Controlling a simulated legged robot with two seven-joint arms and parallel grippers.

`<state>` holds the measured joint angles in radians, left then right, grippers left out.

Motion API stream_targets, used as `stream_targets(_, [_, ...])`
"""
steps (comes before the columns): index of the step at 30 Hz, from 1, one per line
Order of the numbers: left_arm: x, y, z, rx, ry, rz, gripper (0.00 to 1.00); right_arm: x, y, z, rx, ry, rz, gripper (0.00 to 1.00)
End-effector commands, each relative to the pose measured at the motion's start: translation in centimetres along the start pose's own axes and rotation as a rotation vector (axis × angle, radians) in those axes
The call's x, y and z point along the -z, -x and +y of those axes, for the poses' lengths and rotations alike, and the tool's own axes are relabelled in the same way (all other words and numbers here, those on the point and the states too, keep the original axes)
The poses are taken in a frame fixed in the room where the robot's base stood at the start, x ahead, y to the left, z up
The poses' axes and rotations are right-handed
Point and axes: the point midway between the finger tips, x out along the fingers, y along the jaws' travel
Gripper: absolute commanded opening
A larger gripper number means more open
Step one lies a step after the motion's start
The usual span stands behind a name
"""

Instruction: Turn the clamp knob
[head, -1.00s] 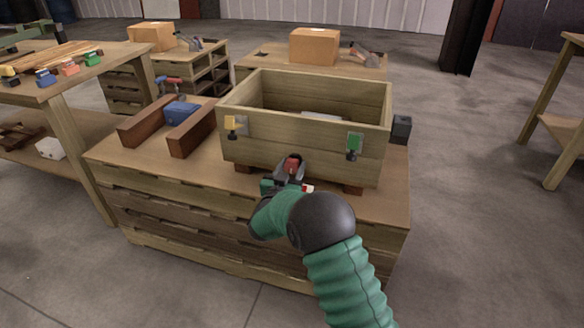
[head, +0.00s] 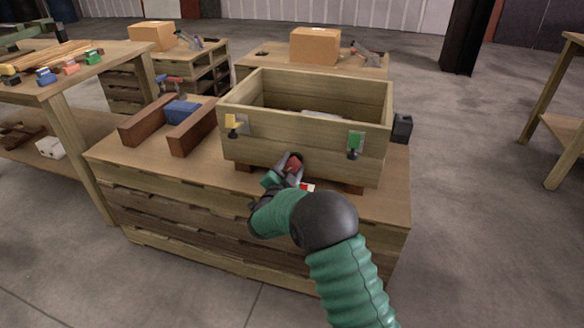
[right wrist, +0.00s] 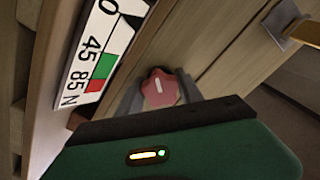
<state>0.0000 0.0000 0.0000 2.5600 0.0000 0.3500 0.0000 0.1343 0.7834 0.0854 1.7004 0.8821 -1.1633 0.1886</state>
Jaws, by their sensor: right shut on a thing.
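The red clamp knob (head: 293,163) is at the front of the wooden box (head: 260,146), low down near its middle. It also shows in the right wrist view as a red knob with a white mark (right wrist: 160,87). My right gripper (head: 290,169) is shut on the knob, with a dark finger on each side of it. In the right wrist view the green gripper body hides the lower part of the picture. My left gripper is not in view.
The box stands on blocks on a wooden workbench (head: 140,162). A yellow clip (head: 231,121) and a green clip (head: 355,140) are on its front. A blue block (head: 182,111) lies between two brown beams at left. A label with digits (right wrist: 92,55) lies beside the gripper.

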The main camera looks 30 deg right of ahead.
Motion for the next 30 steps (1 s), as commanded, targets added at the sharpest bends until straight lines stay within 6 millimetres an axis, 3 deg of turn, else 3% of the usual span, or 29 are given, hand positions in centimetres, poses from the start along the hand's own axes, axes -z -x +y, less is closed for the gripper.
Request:
stream_targets(18, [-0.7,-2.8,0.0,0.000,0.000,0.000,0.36,-0.2,0.0,0.3,-0.005,-0.550,0.000,0.03])
stream_targets(30, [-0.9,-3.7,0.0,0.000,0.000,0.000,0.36,-0.2,0.0,0.3,-0.008,-0.730,0.000,0.03])
